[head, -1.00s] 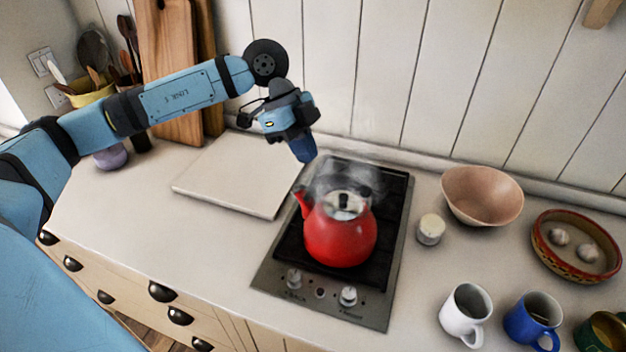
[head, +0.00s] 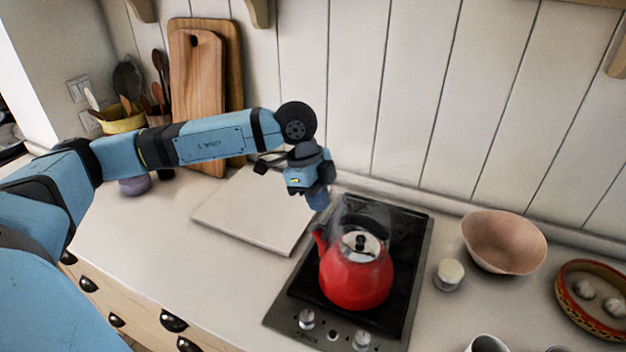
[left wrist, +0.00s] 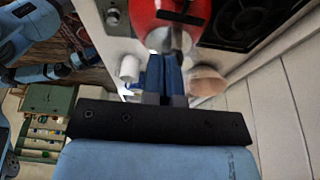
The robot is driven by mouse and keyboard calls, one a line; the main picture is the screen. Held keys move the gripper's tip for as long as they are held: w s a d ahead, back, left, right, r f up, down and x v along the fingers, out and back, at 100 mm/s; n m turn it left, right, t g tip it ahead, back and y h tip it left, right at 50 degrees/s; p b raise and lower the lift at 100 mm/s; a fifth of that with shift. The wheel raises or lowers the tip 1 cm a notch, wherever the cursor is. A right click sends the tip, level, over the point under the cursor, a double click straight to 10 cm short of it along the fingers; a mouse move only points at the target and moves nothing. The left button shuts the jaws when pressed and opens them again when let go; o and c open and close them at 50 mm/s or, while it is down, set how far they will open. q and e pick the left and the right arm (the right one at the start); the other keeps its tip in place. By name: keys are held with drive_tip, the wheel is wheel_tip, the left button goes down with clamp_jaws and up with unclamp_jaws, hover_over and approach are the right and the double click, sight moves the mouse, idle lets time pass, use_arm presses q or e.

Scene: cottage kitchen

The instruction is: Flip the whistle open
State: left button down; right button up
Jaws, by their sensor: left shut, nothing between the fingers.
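A red kettle (head: 356,278) with a metal lid and black knob stands on the hob, steam rising around it. Its short spout (head: 319,238) points toward the back left; the whistle on it is too small to make out. My left gripper (head: 318,203) is shut and empty, pointing down just above and behind the spout, apparently apart from it. In the left wrist view, the blue fingers (left wrist: 165,76) are together, and the kettle (left wrist: 146,18) shows beyond them, partly hidden. My right gripper is not in view.
A black hob (head: 404,240) with front knobs sits in the counter. A pale board (head: 250,212) lies left of it. A small white-lidded jar (head: 449,275) and a pink bowl (head: 503,243) stand to the right. Wooden boards (head: 198,85) lean at the back left.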

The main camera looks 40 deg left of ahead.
sight(324, 236)
use_arm(q)
drive_tip(key=x, duration=0.2)
drive_tip(key=p+x, duration=0.1)
drive_tip(key=x, duration=0.1)
drive_tip(key=a+x, duration=0.1)
drive_tip(key=x, duration=0.2)
drive_tip(key=shift+s+f, duration=0.1)
drive_tip(key=shift+f, duration=0.2)
drive_tip(key=shift+d+f+b, duration=0.35)
drive_tip(key=shift+f+b, duration=0.05)
drive_tip(key=shift+b, duration=0.1)
drive_tip(key=shift+r, duration=0.15)
drive_tip(key=shift+a, duration=0.1)
drive_tip(key=shift+s+a+r+p, duration=0.1)
drive_tip(key=shift+a+r+p, duration=0.3)
drive_tip(key=shift+a, duration=0.2)
